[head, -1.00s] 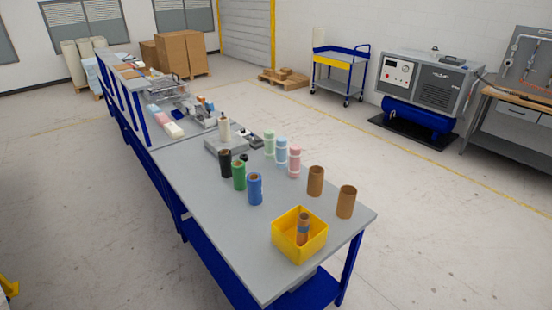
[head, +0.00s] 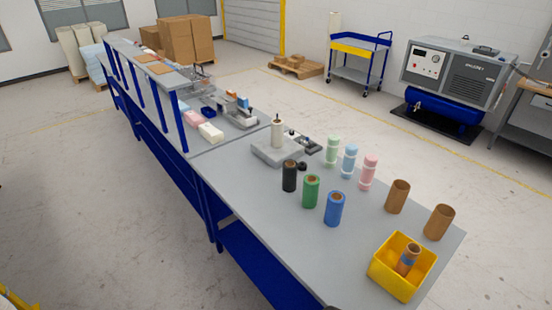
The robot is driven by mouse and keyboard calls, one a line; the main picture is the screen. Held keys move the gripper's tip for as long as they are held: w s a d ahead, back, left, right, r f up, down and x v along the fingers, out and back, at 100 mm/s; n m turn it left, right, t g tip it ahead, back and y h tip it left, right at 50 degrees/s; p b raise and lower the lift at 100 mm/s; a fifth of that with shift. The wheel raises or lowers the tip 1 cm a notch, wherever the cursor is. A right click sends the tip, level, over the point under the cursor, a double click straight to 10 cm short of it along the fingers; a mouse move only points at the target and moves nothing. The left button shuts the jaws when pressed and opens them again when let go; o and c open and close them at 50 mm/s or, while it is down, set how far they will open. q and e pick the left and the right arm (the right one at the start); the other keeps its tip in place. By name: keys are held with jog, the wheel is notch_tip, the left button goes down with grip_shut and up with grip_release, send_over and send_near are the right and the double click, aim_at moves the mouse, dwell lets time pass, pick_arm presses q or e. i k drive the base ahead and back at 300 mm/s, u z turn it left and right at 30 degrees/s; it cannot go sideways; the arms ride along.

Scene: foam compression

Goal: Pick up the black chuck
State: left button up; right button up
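The black chuck (head: 289,177) is an upright dark cylinder with a brownish open top. It stands on the grey tabletop (head: 260,205), left of a green cylinder (head: 311,192) and a blue cylinder (head: 334,210). A small black piece (head: 302,166) lies just behind it to the right. Neither of my grippers can be made out in the head view, and nothing is touching the black chuck.
A grey fixture with a white cylinder (head: 278,134) stands behind the chuck. Pale green, blue and pink cylinders (head: 368,172), two brown tubes (head: 397,196) and a yellow bin (head: 380,282) are to the right. The tabletop's left front is clear.

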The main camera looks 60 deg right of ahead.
aim_at(302, 167)
jog(key=i, duration=2)
